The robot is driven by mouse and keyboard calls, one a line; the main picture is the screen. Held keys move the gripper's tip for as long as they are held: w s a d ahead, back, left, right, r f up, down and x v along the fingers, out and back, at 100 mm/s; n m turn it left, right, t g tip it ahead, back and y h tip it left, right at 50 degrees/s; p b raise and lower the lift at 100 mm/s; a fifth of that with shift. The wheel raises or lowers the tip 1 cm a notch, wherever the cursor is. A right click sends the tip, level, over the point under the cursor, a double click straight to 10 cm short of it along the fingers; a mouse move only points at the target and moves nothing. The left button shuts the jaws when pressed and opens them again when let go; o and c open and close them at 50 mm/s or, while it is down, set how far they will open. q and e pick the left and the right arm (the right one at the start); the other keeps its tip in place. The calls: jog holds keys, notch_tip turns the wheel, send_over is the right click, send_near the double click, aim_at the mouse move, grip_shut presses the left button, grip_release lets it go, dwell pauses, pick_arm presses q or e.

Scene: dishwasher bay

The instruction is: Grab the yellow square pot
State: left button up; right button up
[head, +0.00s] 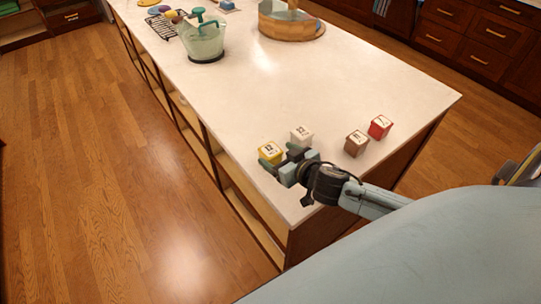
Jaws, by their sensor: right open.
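The yellow square pot (270,152) stands on the white countertop near its left edge, with a pale marked top. My right gripper (271,160) is open at the pot's near side, its fingertips close to the pot's lower part. I cannot tell whether the fingers touch it. A white square pot (301,135) stands just behind and to the right of the gripper. My left gripper is not in view.
A brown pot (356,143) and a red pot (380,126) stand to the right on the countertop (300,85). A glass pitcher (203,42), a black rack (165,24) and a wooden tub (290,22) stand farther back. The middle of the counter is clear.

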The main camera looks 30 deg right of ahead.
aim_at(270, 149)
jog(key=x, duration=0.5)
jog(key=shift+d+f, duration=0.1)
jog(key=shift+d, duration=0.05)
jog(key=c, duration=1.2)
jog(key=shift+o, duration=0.2)
